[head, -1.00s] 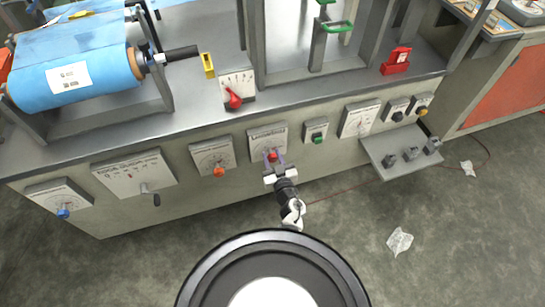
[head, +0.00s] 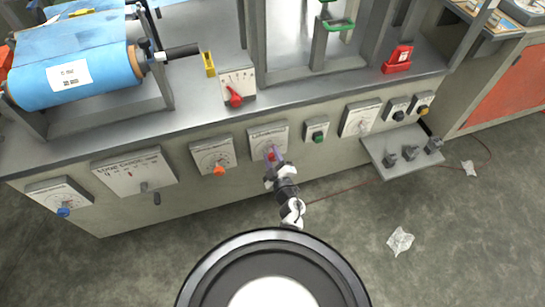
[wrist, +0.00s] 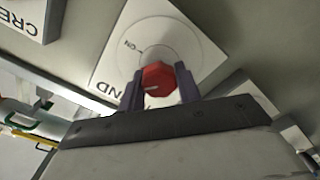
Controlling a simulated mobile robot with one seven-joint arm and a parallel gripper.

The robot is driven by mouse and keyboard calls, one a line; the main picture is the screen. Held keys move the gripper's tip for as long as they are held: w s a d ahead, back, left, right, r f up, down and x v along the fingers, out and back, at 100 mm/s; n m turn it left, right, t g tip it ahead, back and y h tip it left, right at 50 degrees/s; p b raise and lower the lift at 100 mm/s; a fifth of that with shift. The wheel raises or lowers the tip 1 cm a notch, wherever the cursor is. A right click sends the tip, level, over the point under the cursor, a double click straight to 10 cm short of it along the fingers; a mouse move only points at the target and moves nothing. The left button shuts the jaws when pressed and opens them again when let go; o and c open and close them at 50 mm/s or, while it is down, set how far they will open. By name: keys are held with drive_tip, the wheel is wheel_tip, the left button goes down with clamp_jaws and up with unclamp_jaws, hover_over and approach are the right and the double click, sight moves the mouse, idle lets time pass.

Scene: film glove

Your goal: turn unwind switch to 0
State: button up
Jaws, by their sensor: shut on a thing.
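The unwind switch is a red knob (wrist: 157,78) on a white plate (wrist: 190,38) with a round dial, and part of a label ending in "ND" shows in the wrist view. In the head view the plate (head: 262,134) is on the front of the machine, near the middle. My gripper (wrist: 160,86) has its two purple fingers on either side of the red knob, shut on it. A small dial mark, perhaps "ON", shows beside the knob in the wrist view.
A plate with an orange knob (head: 219,169) is left of the switch, and a green button box (head: 316,130) is right of it. A grey shelf (head: 375,160) juts out at the right. The floor in front is mostly clear.

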drive_tip(key=n+b, duration=0.1)
drive_tip(key=n, duration=0.3)
drive_tip(key=shift+f, duration=0.15)
drive_tip(key=shift+n+b, duration=0.7)
drive_tip(key=shift+n, duration=1.2)
drive_tip(key=o, duration=1)
drive_tip(key=shift+c, duration=0.2)
drive_tip(key=shift+s, duration=0.1)
